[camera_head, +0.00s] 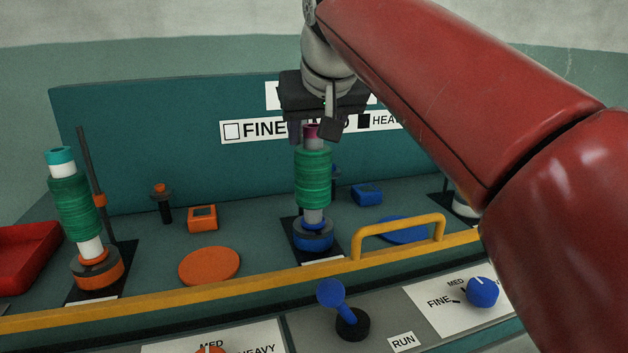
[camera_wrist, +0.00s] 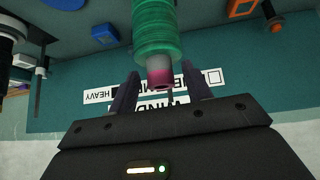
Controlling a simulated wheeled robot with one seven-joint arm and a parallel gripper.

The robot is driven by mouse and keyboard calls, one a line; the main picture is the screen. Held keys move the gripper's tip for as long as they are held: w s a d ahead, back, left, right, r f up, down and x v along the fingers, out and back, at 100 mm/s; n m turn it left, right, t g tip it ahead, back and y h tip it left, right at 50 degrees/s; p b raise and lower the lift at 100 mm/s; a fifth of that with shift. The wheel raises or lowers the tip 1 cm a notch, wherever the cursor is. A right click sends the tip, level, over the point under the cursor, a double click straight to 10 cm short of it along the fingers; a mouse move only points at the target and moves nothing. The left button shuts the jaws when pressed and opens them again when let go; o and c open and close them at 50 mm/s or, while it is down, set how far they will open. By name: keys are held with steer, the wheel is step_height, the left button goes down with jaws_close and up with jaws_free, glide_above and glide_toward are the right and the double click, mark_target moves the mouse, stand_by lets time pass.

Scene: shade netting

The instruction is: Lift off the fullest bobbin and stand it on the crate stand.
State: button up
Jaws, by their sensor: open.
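A bobbin wound with green thread (camera_head: 312,178) stands upright on a blue spindle base (camera_head: 313,236) at the middle; its top is magenta. My gripper (camera_head: 316,130) is open directly above it, pointing down. In the wrist view, the magenta top (camera_wrist: 160,76) lies between the two spread fingers of my gripper (camera_wrist: 160,90), with gaps visible at both sides. Another green-wound bobbin (camera_head: 75,208) with a teal top stands on an orange base (camera_head: 97,270) at the left. Which winding is fuller is hard to tell. I cannot pick out the crate stand.
A yellow rail (camera_head: 250,283) runs along the front, with a raised yellow handle (camera_head: 400,230) right of the middle bobbin. A dark rod (camera_head: 92,180) stands beside the left bobbin. A red tray (camera_head: 28,252) is at far left. My arm hides much of the right side.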

steer(key=shift+w+f, duration=0.2)
steer(key=shift+f, duration=0.05)
stand_by(0.6)
